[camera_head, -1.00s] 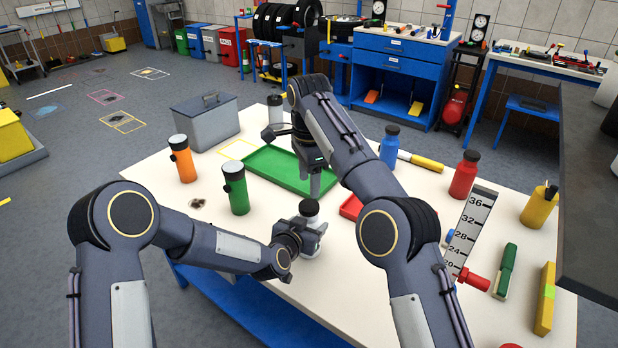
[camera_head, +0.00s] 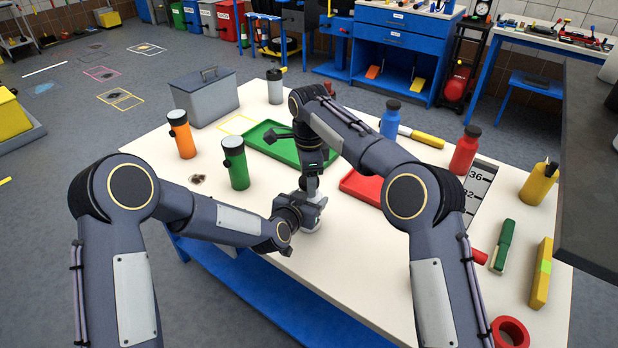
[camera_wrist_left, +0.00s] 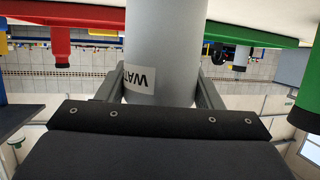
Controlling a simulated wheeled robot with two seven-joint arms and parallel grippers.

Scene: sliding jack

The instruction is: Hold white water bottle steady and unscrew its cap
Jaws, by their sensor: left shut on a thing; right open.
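The white water bottle (camera_head: 311,226) stands on the table in front of me, mostly covered by my grippers in the head view. In the left wrist view the bottle (camera_wrist_left: 165,45) fills the space between the fingers, and part of its label reads "WAT" upside down. My left gripper (camera_head: 312,207) is shut on the bottle's body from the left; it also shows in the left wrist view (camera_wrist_left: 160,90). My right gripper (camera_head: 312,188) points down at the bottle's top from above, open. The cap is hidden behind it, so contact cannot be told.
A green tray (camera_head: 262,145) and red tray (camera_head: 346,189) lie behind. A green bottle (camera_head: 236,168) and orange bottle (camera_head: 181,138) stand left. Blue (camera_head: 390,120), red (camera_head: 465,152) and yellow (camera_head: 538,186) bottles stand right. A red ring (camera_head: 509,334) lies at the front right.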

